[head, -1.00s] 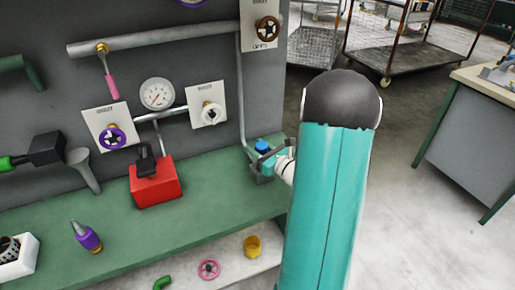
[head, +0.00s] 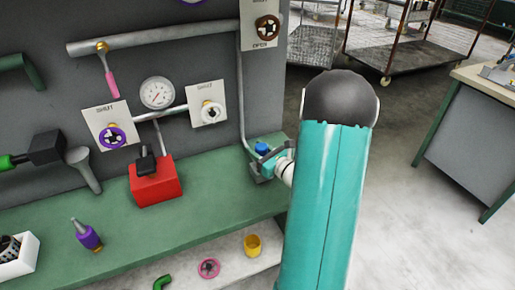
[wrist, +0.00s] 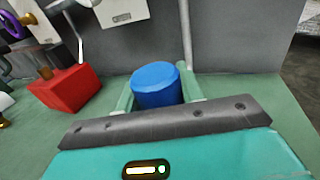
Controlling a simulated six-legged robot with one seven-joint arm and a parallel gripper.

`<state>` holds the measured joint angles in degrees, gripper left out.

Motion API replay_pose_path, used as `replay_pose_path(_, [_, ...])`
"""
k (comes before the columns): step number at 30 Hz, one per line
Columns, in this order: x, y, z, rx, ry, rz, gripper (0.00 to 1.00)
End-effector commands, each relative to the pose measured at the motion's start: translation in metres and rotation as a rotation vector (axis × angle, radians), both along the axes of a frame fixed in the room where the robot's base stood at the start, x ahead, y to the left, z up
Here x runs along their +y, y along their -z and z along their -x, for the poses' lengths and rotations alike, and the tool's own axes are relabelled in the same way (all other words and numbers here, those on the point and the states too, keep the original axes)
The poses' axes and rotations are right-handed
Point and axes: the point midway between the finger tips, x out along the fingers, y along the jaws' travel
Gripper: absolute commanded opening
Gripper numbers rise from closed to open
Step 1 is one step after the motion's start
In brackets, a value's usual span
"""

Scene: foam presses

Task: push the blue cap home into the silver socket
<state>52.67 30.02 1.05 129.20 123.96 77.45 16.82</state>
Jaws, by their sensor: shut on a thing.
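The blue cap (head: 261,148) shows at the right end of the green bench, close to the grey panel. In the wrist view the blue cap (wrist: 156,86) stands upright between the two green fingers of my gripper (wrist: 160,92). My gripper (head: 264,160) is shut on it, one finger on each side. The cap's top and near side are visible; its lower edge is hidden behind the dark bar of my gripper. I cannot make out the silver socket in either view, nor whether the cap touches it.
A red box (head: 155,183) with a black handle stands on the green bench (head: 205,205) left of my gripper. A thin grey pipe (head: 241,95) runs down the panel close behind the cap. The bench between is clear.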

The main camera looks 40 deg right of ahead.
Motion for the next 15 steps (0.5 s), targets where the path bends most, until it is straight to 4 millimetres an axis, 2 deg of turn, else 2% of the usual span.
replay_pose_path(15, [0.0, 0.012, 0.0, -0.001, 0.0, 0.001, 0.08])
